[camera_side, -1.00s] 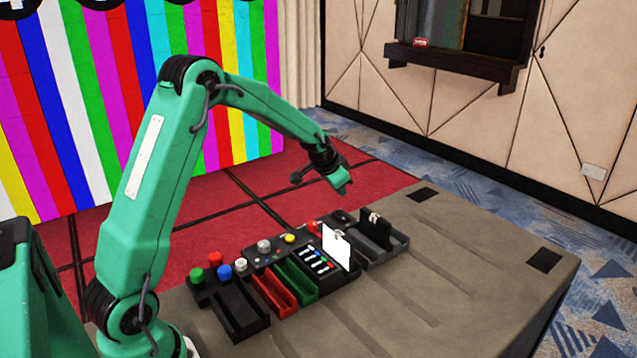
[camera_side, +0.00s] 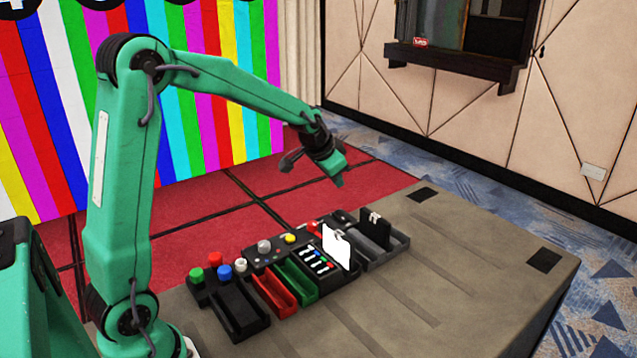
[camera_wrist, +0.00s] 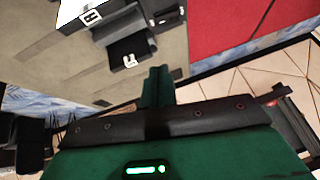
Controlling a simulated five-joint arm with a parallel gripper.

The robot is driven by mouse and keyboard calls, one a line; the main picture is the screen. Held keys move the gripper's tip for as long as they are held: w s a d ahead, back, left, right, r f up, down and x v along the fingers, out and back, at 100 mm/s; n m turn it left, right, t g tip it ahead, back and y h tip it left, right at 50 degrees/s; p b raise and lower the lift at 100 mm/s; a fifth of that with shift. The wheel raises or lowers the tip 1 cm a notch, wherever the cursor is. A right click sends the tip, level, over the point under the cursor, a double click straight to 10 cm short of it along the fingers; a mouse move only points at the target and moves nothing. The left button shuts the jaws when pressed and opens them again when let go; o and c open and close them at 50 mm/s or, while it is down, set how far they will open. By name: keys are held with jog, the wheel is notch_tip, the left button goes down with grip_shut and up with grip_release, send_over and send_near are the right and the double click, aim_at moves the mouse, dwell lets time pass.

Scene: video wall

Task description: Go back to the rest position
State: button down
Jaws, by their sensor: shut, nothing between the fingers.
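My green arm reaches out from the left in the side view. My gripper (camera_side: 338,178) is raised in the air above and behind the row of trays, tilted down to the right. It is shut, with nothing held, and touches nothing. In the wrist view the green end of my gripper (camera_wrist: 157,88) shows in the middle, above the dark wrist bar. No mark of a rest position shows on the table.
The table (camera_side: 440,290) holds a black tray (camera_side: 240,312), a red tray (camera_side: 275,294), a green tray (camera_side: 297,281) and a grey tray (camera_side: 385,250). A white card (camera_side: 337,247) and a black card (camera_side: 375,229) stand upright. Coloured knobs line the back. The right side is clear.

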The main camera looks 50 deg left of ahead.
jog(key=s+d+r, duration=0.4)
jog(key=s, duration=0.3)
jog(key=s+d+r, duration=0.3)
jog(key=s+d, duration=0.1)
jog(key=s, duration=0.3)
jog(key=s+d+f+n+h, duration=0.1)
jog(key=s+d, duration=0.3)
jog(key=s, duration=0.9)
jog(key=shift+s, duration=0.4)
jog(key=shift+f, duration=0.1)
